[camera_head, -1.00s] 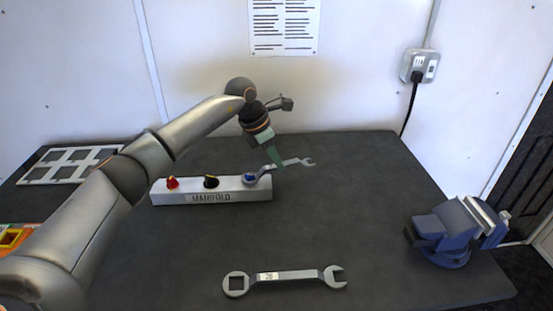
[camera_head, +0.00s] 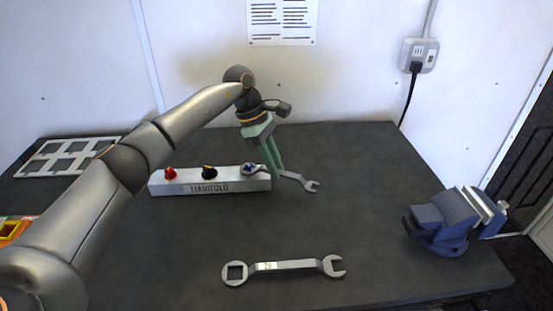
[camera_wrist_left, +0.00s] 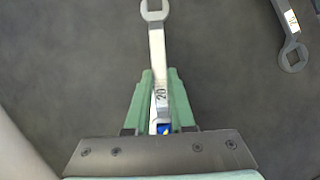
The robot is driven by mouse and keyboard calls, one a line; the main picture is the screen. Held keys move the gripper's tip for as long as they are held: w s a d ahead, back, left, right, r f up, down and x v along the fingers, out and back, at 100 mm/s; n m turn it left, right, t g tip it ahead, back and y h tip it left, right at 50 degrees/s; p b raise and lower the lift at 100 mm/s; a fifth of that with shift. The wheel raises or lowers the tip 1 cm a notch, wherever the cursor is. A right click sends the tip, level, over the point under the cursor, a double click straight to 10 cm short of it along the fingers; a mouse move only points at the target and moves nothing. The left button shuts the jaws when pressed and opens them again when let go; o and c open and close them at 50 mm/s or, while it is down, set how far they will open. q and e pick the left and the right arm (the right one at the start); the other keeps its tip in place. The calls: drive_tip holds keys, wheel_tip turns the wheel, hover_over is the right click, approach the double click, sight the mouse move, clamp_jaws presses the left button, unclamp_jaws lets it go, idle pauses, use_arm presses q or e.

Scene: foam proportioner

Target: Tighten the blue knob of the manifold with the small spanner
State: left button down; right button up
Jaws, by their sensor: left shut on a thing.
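The small spanner (camera_head: 290,176) is grey with an open jaw at its free end. My left gripper (camera_head: 277,173) is shut on the spanner's shaft, just right of the manifold. In the left wrist view, the spanner (camera_wrist_left: 157,60) runs up between the green fingers (camera_wrist_left: 160,98), and a bit of blue shows low between them. My right gripper is out of view.
A larger spanner (camera_head: 290,265) lies on the table in front. A blue vise (camera_head: 445,220) stands at the right. A pale slotted frame (camera_head: 65,158) lies at the back left. The manifold also carries a red knob (camera_head: 170,174) and a black knob (camera_head: 209,172). The middle right is clear.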

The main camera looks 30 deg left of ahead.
use_arm(q)
drive_tip(key=shift+s+m+g, duration=0.3)
drive_tip(key=shift+s+m, duration=0.25)
drive_tip(key=shift+m, duration=0.35)
drive_tip(key=shift+w, duration=0.1)
drive_tip(key=shift+w+n+t, duration=0.4)
drive_tip(key=shift+w+n, duration=0.1)
drive_tip(key=shift+n, duration=0.5)
drive_tip(key=shift+r+p, duration=2.35)
drive_tip(key=shift+r, duration=0.65)
